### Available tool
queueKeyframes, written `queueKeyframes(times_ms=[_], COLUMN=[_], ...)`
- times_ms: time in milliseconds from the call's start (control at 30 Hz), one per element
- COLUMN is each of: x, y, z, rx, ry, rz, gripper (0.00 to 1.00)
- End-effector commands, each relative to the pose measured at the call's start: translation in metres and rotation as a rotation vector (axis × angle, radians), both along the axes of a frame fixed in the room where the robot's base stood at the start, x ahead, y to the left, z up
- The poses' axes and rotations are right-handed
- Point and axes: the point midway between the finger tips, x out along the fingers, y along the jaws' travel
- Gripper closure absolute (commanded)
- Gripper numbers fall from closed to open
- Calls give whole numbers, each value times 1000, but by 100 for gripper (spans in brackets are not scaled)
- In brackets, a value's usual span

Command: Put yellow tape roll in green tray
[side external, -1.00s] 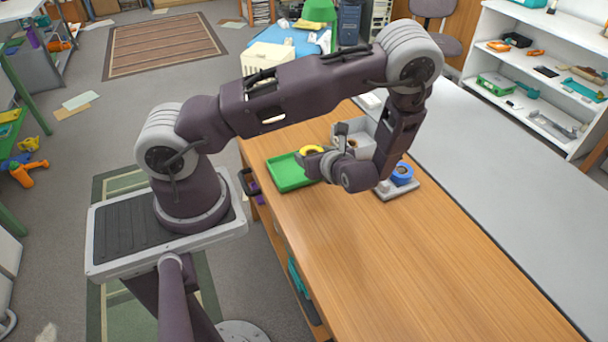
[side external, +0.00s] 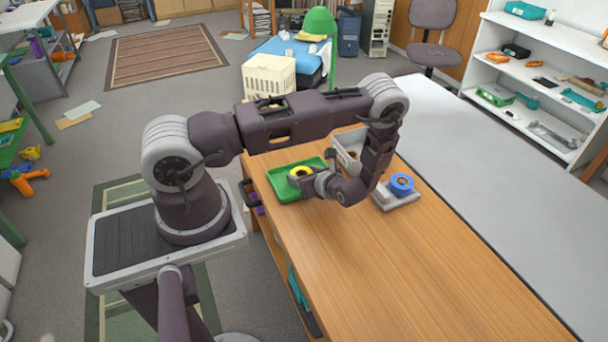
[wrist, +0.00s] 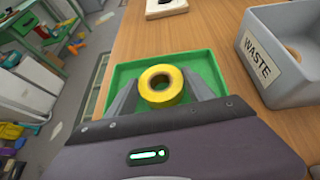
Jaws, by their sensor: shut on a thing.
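The yellow tape roll (wrist: 161,86) is between the two fingers of my gripper (wrist: 160,92), which is shut on it. In the wrist view the roll appears over the green tray (wrist: 202,62). In the side view the yellow tape roll (side external: 299,172) is at my gripper (side external: 306,180), over the green tray (side external: 287,192). I cannot tell whether the roll touches the tray floor. Part of the tray is hidden behind my gripper.
A blue tape roll (side external: 402,183) sits on a grey holder (side external: 398,203). The near wooden table (side external: 400,270) is clear.

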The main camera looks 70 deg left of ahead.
Motion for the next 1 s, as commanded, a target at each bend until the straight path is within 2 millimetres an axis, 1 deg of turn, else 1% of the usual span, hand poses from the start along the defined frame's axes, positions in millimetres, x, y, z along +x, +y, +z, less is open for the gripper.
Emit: queueKeyframes(times_ms=[67, 100, 200, 467, 533, 567, 667, 800, 900, 1000], x=[0, 0, 0, 0, 0, 1, 3, 6, 8, 9], y=[0, 0, 0, 0, 0, -4, -22, -57, -79, -95], z=[-2, -2, -2, -2, 1, 2, 12, 32, 44, 52], rx=[0, 0, 0, 0, 0, -1, -2, -2, -1, -1], ry=[1, 0, 0, 0, 0, -1, -2, -2, -2, -1], rz=[0, 0, 0, 0, 0, -2, -5, -5, -4, -4], gripper=[77, 35, 17, 17, 17, 17, 17, 17, 17, 17])
